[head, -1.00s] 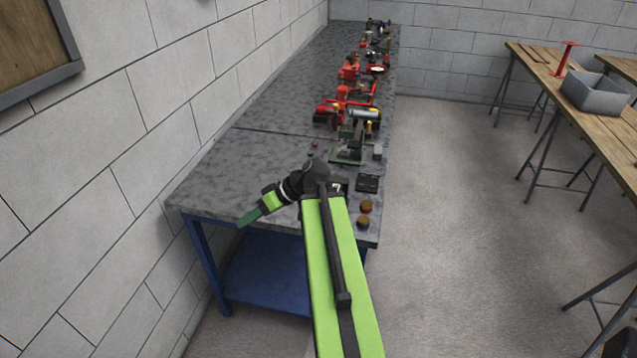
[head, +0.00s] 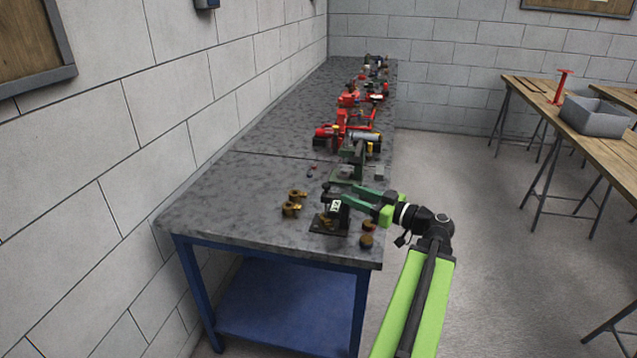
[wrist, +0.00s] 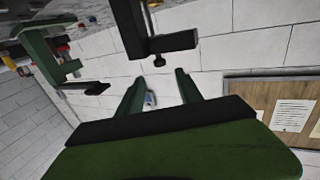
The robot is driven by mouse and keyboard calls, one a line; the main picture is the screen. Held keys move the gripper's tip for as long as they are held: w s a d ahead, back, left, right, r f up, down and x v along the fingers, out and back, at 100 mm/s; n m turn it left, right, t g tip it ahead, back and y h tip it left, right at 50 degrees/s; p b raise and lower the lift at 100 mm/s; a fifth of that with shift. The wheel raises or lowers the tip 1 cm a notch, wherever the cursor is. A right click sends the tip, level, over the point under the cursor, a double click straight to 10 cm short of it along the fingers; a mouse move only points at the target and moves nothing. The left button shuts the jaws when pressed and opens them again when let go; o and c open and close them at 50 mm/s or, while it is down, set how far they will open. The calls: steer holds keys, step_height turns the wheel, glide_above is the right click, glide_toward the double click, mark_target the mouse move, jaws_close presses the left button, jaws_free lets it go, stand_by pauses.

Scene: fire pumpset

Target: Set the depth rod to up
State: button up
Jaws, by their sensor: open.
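A small black stand (head: 327,222) with a pale marked label sits near the bench's front right corner. In the wrist view a dark post with a side bar and small knob (wrist: 159,60) appears just beyond my fingertips. I cannot tell for sure which part is the depth rod. My gripper (head: 334,193) is open, reaching leftward over the bench at the top of the black stand. In the wrist view its two green fingers (wrist: 159,74) are apart with nothing held between them. I cannot tell whether they touch the stand.
A green machine (head: 352,160) stands just behind; red pump parts (head: 345,133) line the bench beyond. Brass fittings (head: 294,203) lie left of the stand and two round brown-topped knobs (head: 367,232) to its right. The grey bench top (head: 225,195) is clear at left.

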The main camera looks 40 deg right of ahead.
steer(key=w+a, duration=0.2)
steer(key=w, duration=1)
steer(key=shift+w, duration=0.4)
steer(key=shift+a, duration=0.1)
jaws_close()
stand_by(0.5)
